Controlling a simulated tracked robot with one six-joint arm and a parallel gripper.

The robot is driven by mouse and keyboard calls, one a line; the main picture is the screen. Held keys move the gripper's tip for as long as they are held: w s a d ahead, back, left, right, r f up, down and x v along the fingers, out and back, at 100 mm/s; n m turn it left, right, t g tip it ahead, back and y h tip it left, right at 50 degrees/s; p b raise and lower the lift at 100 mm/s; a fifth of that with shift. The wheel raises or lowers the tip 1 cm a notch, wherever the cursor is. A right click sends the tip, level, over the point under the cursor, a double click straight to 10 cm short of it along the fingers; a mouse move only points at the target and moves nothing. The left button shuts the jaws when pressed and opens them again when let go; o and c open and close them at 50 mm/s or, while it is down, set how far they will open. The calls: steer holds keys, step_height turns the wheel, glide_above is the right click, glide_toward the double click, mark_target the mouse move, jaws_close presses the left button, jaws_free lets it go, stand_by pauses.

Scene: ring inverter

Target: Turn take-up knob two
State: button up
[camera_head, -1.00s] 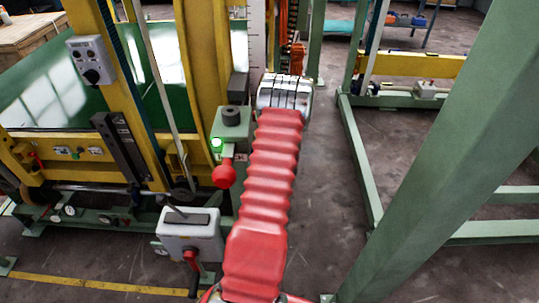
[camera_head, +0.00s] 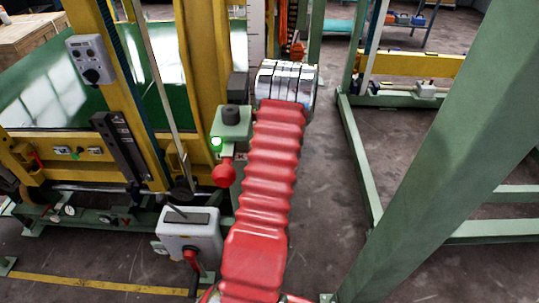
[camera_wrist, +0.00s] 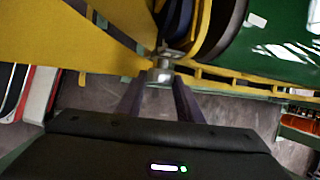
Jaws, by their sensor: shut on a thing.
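A small metallic knob (camera_wrist: 161,72) is in the upper middle of the wrist view, below a dark round part. My gripper (camera_wrist: 160,82) has its two dark fingers on either side of the knob and is shut on it. No number shows on the knob, so I cannot tell from a label which one it is. In the head view, my red-sleeved arm and its silver wrist hide the jaws and the knob.
A grey box (camera_head: 189,232) is lower left. A large green beam (camera_head: 440,150) slants on the right. Yellow frame parts surround the knob.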

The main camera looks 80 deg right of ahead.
steer(key=shift+s+a+f+n+t+h, duration=0.1)
steer(key=shift+a+f+n+t+h, duration=0.15)
steer(key=shift+h, duration=0.7)
steer(key=shift+s+a+f+n+t+h, duration=0.15)
steer(key=shift+a+t+h, duration=0.1)
steer(key=shift+h, duration=0.7)
steer(key=shift+a+f+n+t+h, duration=0.1)
steer(key=shift+n+t+h, duration=0.2)
steer(key=shift+h, duration=0.55)
steer(key=shift+a+f+n+t+h, duration=0.1)
steer(key=shift+n+t+h, duration=0.15)
steer(key=shift+h, duration=0.6)
steer(key=shift+w+a+f+n+t+h, duration=0.15)
steer(key=shift+n+t+h, duration=0.35)
steer(key=shift+h, duration=0.65)
steer(key=shift+s+d+f+n+t+h, duration=0.1)
steer(key=shift+f+n+t+h, duration=0.25)
steer(key=shift+t+h, duration=0.6)
steer(key=shift+w+a+f+n+t+h, duration=0.15)
steer(key=shift+n+t+h, duration=0.25)
steer(key=shift+h, duration=0.9)
steer(key=o, duration=1)
steer(key=shift+s+d+r, duration=0.1)
steer(key=shift+d+r, duration=0.1)
steer(key=shift+o, duration=0.2)
steer(key=shift+a, duration=0.1)
